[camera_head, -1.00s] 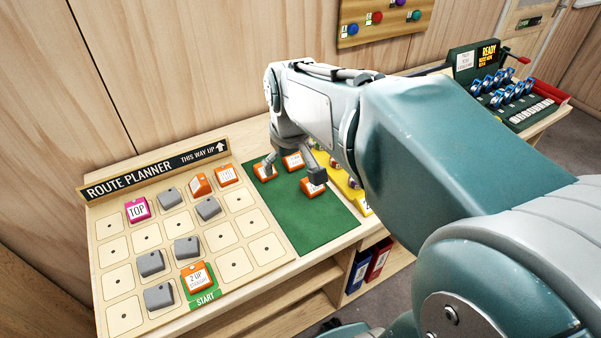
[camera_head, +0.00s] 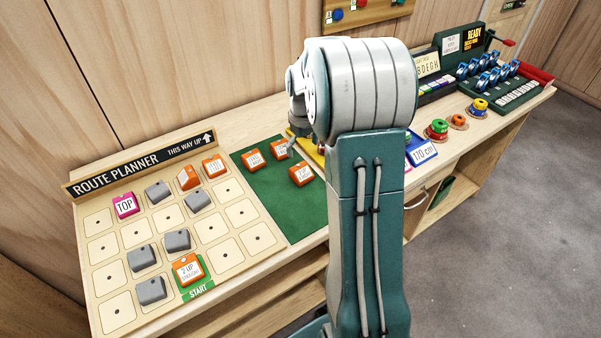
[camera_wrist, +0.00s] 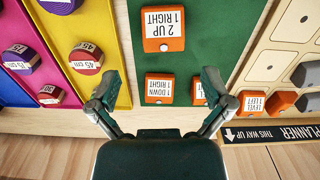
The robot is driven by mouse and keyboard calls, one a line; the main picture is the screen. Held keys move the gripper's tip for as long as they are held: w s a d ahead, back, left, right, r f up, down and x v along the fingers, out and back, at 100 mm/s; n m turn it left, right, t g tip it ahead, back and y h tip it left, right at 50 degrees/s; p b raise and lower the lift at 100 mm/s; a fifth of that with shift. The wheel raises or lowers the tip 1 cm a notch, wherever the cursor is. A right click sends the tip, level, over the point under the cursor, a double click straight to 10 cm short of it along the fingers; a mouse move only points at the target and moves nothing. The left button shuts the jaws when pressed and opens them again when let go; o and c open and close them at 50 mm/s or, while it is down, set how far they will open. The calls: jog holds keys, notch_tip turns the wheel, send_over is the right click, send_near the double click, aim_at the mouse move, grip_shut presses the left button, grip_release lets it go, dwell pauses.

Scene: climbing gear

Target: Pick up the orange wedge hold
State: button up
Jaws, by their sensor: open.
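My gripper (camera_wrist: 160,84) is open and empty in the wrist view, its fingers spread above the near edge of the green mat (camera_wrist: 205,45). Orange blocks with white labels lie on the mat: "2 UP 1 RIGHT" (camera_wrist: 164,31), "1 DOWN 1 RIGHT" (camera_wrist: 159,89), and one partly hidden by a finger (camera_wrist: 198,93). An orange slanted-looking block (camera_head: 187,178) stands on the route planner board; an orange piece with no readable label shows there in the wrist view (camera_wrist: 281,102). I cannot tell which piece is the wedge hold.
The route planner board (camera_head: 127,235) bears grey blocks and a magenta TOP block (camera_head: 125,205). The yellow strip (camera_wrist: 118,25) holds a round "45 cm" piece (camera_wrist: 86,58) beside the mat. Ringed stacks (camera_head: 437,130) stand farther right. The wooden wall is close behind the bench.

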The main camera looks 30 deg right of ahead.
aim_at(301, 168)
jog(key=f, duration=0.8)
jog(key=shift+w+a+f, duration=0.2)
jog(key=shift+f, duration=0.05)
jog(key=c, duration=1)
